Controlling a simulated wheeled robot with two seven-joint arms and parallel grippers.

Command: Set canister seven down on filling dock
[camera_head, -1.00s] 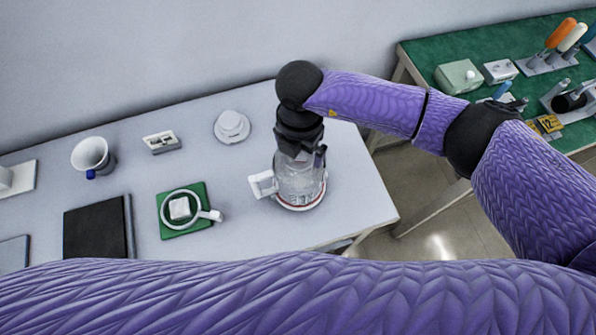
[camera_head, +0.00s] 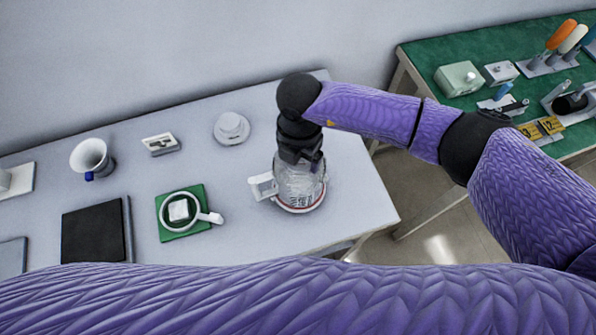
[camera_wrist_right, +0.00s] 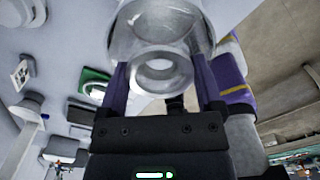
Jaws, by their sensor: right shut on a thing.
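My right gripper (camera_head: 301,158) points down over the right part of the grey-white table, shut on the neck of a clear canister (camera_head: 299,182). In the right wrist view, the canister (camera_wrist_right: 158,22) and its round neck show between the two fingers. The canister looks upright in the head view. At its bottom is a round base with a red rim (camera_head: 301,209), which may be the filling dock. I cannot tell whether the canister rests on it or hangs just above. A white block or tag (camera_head: 263,186) is at its left side. I cannot read the canister's number. My left gripper is out of view.
A white round lidded item (camera_head: 231,128), a green mat (camera_head: 196,230) with a white ring, a white funnel-like cup (camera_head: 91,157) and a black pad (camera_head: 95,232) lie to the left. A green-topped bench (camera_head: 434,58) stands at the right, across a floor gap.

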